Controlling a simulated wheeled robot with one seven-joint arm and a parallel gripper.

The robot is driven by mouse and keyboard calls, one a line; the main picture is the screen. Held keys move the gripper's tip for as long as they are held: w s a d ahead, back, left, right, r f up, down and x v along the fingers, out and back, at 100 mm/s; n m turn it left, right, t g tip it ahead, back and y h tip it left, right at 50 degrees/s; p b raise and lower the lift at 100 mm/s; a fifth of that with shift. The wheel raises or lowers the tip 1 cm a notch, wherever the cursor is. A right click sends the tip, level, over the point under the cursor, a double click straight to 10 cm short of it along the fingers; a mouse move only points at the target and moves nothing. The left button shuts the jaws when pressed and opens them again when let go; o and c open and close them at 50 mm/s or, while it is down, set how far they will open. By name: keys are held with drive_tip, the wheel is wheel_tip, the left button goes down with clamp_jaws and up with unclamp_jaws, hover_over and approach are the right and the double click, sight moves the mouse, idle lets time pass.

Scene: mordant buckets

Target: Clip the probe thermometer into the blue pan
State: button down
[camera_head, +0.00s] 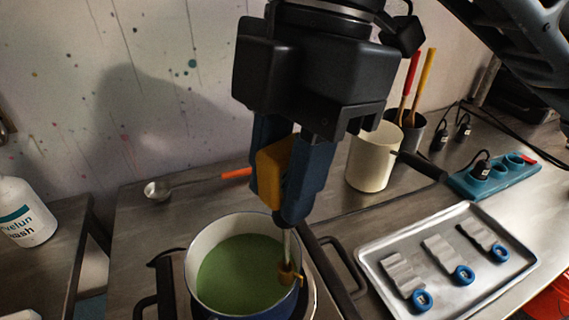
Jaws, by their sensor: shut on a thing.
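The blue pan (205,244) stands at the bottom centre, with a pale inside and green liquid (240,272) in it. My gripper (287,190) is above the pan's right side, pointing down. It is shut on the yellow head of the probe thermometer (271,177). The thermometer's metal stem (287,245) runs down from the fingers, close to upright. A brown-orange clip (288,275) shows low on the stem, by the inside of the pan's right rim. I cannot tell whether the clip grips the rim. The stem's lower end is hidden.
A metal tray (375,248) with several grey pieces tagged by blue rings lies right. Behind are a cream jug (368,162), a utensil pot (414,130) and a teal power strip (487,183). A ladle (158,190) lies back left; a white bottle (22,215) stands far left.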

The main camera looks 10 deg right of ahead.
drive_tip(key=shift+d+b+x, duration=0.1)
drive_tip(key=shift+b+x, duration=0.2)
drive_tip(key=shift+x, duration=0.35)
drive_tip(key=shift+d+b+x, duration=0.15)
drive_tip(key=shift+b+x, duration=0.15)
drive_tip(key=shift+x, duration=0.35)
idle(1.1)
drive_tip(key=shift+w+f, duration=0.2)
drive_tip(key=shift+f, duration=0.25)
drive_tip(key=shift+f+b, duration=0.3)
